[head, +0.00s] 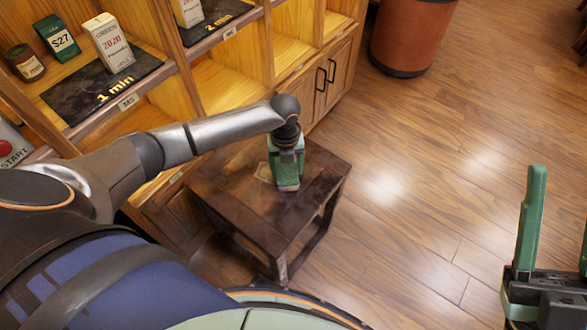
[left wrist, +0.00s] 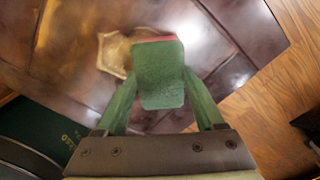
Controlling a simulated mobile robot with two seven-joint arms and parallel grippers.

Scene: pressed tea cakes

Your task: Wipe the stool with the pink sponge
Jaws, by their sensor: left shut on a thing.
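The stool (head: 230,200) is a low, dark brown wooden stool with a square top, standing in front of the shelves. It also shows in the left wrist view (left wrist: 60,35). My left gripper (head: 286,172) points down over the stool top and is shut on the sponge (left wrist: 160,75). The sponge shows a green face and a thin pink edge. I cannot tell whether it touches the stool. A pale tan stain (head: 263,172) lies on the stool top just left of the gripper; the sponge partly covers it in the wrist view (left wrist: 115,54). My right gripper (head: 558,215) is open and empty at the right edge.
A wooden shelf unit (head: 225,85) with boxes and black mats stands behind the stool. A box priced $27 (head: 57,38) and a white box (head: 108,43) are on it. A brown bin (head: 408,40) stands at the back. The wooden floor right of the stool is clear.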

